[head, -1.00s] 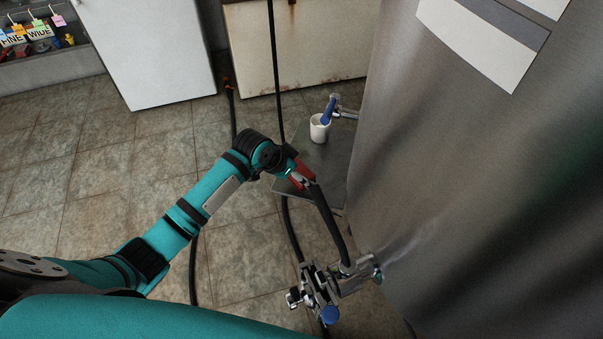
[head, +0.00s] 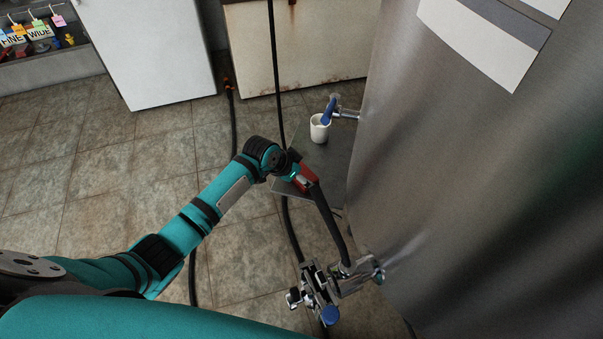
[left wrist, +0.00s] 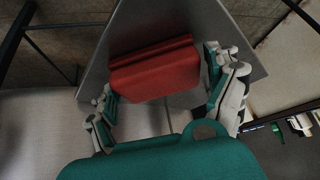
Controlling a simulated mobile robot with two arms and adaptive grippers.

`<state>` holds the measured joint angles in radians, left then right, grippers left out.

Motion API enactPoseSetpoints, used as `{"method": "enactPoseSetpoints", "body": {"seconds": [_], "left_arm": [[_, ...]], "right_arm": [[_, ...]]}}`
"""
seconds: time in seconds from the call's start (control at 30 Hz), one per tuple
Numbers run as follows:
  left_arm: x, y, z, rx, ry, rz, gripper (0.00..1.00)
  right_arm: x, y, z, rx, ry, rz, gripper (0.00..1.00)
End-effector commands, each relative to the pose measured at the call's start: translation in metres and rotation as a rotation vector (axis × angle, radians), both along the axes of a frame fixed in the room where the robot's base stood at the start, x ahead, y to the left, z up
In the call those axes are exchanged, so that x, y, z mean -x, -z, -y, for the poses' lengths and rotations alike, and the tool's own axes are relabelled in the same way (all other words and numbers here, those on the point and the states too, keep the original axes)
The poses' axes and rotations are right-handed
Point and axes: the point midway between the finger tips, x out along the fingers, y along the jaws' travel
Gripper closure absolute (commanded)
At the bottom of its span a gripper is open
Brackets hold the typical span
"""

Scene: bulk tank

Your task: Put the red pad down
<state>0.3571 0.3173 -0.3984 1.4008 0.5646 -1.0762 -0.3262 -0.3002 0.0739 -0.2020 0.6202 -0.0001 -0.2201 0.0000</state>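The red pad (head: 304,180) shows in the head view at the end of my left arm, partly hidden by the gripper. In the left wrist view the red pad (left wrist: 155,72) lies over a grey plate (left wrist: 245,55), between the two fingers of my left gripper (left wrist: 160,75). The fingers are spread wide, with a narrow gap at the pad's right end; at its left end I cannot tell if the finger touches. The grey plate also shows in the head view (head: 325,163), beside the steel tank. My right gripper does not show.
A white cup (head: 319,129) stands on the plate under a blue-handled tap (head: 330,110) on the steel tank (head: 450,170). A metal valve fitting (head: 322,288) with a dark hose is at the tank's lower side.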

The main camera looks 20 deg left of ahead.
Motion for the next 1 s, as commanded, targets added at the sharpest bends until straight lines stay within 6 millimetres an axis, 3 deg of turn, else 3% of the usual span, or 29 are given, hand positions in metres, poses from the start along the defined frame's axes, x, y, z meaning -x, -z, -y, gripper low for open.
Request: {"method": "enactPoseSetpoints", "body": {"seconds": [0.43,1.0], "left_arm": [[0.002,-0.008,-0.002,-0.001,0.000,0.002,0.00],[0.050,-0.096,-0.031,0.000,0.001,0.001,0.00]], "right_arm": [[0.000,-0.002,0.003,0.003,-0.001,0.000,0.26],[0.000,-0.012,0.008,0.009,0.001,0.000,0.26]]}}
